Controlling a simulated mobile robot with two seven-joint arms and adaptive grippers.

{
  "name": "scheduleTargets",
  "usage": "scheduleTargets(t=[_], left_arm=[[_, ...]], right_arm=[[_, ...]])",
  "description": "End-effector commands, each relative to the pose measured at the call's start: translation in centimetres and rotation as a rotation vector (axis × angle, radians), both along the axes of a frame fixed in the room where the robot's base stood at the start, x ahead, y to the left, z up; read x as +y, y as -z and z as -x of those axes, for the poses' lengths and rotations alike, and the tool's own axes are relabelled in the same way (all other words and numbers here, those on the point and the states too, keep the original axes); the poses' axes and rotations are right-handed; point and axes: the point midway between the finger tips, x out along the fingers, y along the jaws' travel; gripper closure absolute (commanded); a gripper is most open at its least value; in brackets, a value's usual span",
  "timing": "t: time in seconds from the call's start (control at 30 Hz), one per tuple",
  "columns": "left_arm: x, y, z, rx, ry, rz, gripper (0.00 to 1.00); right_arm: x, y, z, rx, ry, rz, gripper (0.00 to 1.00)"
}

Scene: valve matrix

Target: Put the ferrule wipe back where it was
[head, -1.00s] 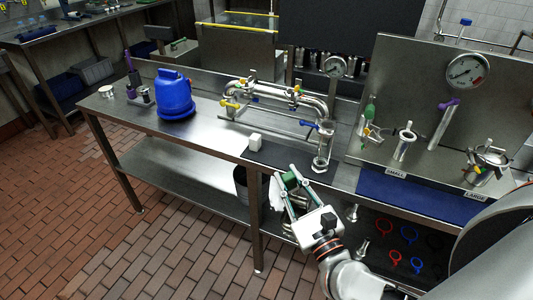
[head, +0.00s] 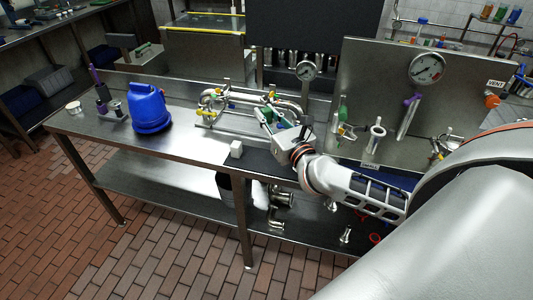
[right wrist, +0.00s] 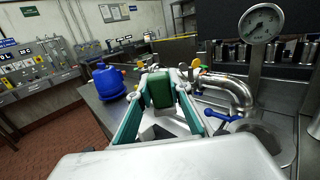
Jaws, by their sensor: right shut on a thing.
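My right gripper (head: 276,118) is shut on a dark green block (right wrist: 160,88), which seems to be the ferrule wipe. In the right wrist view the block sits between the two teal fingers (right wrist: 158,95). In the head view the gripper is over the steel bench (head: 185,135), in front of the pipe assembly (head: 240,97), and partly hides it. I cannot tell whether the block touches anything below. My left gripper is not in view.
A white cube (head: 236,149) stands at the bench's front edge, beside a dark mat (head: 262,163). A blue jug (head: 149,108) stands to the left. A pressure gauge (head: 307,71) and an upright panel (head: 390,75) stand behind and right. Bench between jug and cube is clear.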

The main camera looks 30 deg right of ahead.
Motion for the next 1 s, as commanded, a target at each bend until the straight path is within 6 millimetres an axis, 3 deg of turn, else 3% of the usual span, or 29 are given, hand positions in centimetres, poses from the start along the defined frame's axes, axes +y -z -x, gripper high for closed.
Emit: scheduleTargets(t=[0.03, 0.3, 0.57, 0.8, 1.0], left_arm=[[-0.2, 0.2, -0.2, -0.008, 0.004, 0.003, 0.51], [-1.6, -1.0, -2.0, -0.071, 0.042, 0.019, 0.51], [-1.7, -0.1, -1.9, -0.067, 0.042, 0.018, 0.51], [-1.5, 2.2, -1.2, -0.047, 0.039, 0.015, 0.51], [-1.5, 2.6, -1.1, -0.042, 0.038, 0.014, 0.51]], right_arm=[[0.0, 1.8, 0.0, 0.003, 0.003, -0.001, 1.0], [0.0, 7.9, 0.0, 0.001, 0.001, 0.0, 1.0], [0.0, 10.1, 0.0, -0.001, 0.0, 0.001, 1.0], [0.0, 13.6, 0.0, 0.0, 0.0, 0.001, 1.0], [0.0, 14.2, 0.0, -0.001, 0.0, 0.001, 1.0]])
